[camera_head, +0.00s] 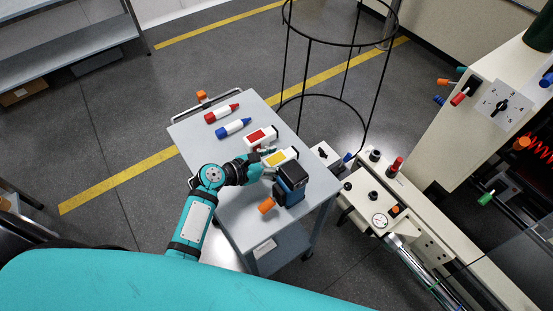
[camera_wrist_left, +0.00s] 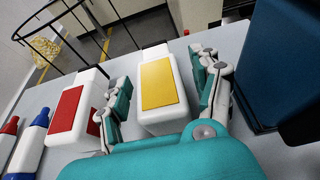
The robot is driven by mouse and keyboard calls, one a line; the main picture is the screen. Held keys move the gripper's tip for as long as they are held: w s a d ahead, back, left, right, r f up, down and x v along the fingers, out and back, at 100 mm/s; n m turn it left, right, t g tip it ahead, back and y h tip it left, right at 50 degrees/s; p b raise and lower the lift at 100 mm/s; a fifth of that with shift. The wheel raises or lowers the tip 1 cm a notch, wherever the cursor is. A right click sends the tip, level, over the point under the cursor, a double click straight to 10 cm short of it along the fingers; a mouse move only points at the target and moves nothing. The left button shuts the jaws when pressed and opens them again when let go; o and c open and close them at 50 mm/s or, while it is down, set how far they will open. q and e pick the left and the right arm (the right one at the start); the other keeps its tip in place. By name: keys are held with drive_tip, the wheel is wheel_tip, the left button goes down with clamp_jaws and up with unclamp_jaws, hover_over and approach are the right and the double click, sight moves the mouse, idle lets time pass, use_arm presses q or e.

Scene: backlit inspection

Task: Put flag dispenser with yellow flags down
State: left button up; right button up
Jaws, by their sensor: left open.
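The flag dispenser with yellow flags (camera_head: 279,158) is a white block with a yellow face, resting on the grey cart top (camera_head: 232,205). In the left wrist view, the yellow flag dispenser (camera_wrist_left: 160,88) lies between the two spread fingers of my left gripper (camera_wrist_left: 163,100), with a gap visible toward the right finger. My left gripper (camera_head: 263,168) is open around the dispenser in the head view, where its fingers partly overlap it. My right gripper is not in view.
A flag dispenser with red (camera_head: 260,137) stands beside it, with a blue marker (camera_head: 233,128) and a red marker (camera_head: 221,113) farther off. A dark blue box-like device (camera_head: 291,183) and an orange-ended object (camera_head: 266,205) are close on the other side. The cart's near left is clear.

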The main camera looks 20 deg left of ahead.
use_arm(q)
drive_tip(key=shift+r, duration=0.1)
drive_tip(key=shift+s+a+r, duration=0.1)
drive_tip(key=shift+s+a, duration=0.2)
drive_tip(key=b+v, duration=0.1)
drive_tip(key=v, duration=1)
drive_tip(key=shift+s, duration=0.1)
